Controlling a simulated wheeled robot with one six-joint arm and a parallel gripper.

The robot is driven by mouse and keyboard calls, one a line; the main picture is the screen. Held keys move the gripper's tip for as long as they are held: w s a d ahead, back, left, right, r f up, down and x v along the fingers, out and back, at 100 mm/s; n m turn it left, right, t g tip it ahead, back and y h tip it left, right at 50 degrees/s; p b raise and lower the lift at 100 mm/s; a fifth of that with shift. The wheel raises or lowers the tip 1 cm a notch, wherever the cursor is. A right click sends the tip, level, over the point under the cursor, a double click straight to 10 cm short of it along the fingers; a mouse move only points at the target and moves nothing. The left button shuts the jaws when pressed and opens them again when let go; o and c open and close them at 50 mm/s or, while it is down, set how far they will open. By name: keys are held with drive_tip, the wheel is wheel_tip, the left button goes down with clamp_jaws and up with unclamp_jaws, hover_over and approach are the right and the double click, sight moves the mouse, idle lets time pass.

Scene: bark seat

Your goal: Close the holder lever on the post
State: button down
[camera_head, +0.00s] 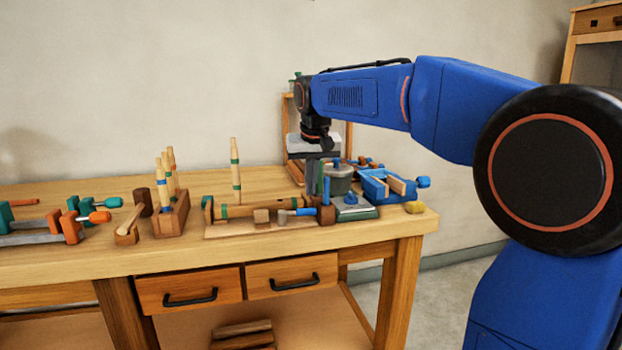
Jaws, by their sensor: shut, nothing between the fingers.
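My gripper (318,168) hangs pointing down over the right part of the workbench, shut and empty. Below it, a thin blue upright piece (326,190) rises from a dark brown block (326,214) at the right end of a wooden fixture; it looks like the lever on its post, but I cannot be sure. The fixture's wooden base (225,231) carries a horizontal rod with green bands. The gripper's fingertips are small and dark here, and I cannot tell whether they touch anything.
A grey pot (339,178) and a blue vise (376,188) crowd the area right of the blue piece. A banded stick (235,172) stands upright left of it. A wooden block with several sticks (171,219) and clamps (72,226) lie farther left.

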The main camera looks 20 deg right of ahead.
drive_tip(key=shift+x, duration=2.75)
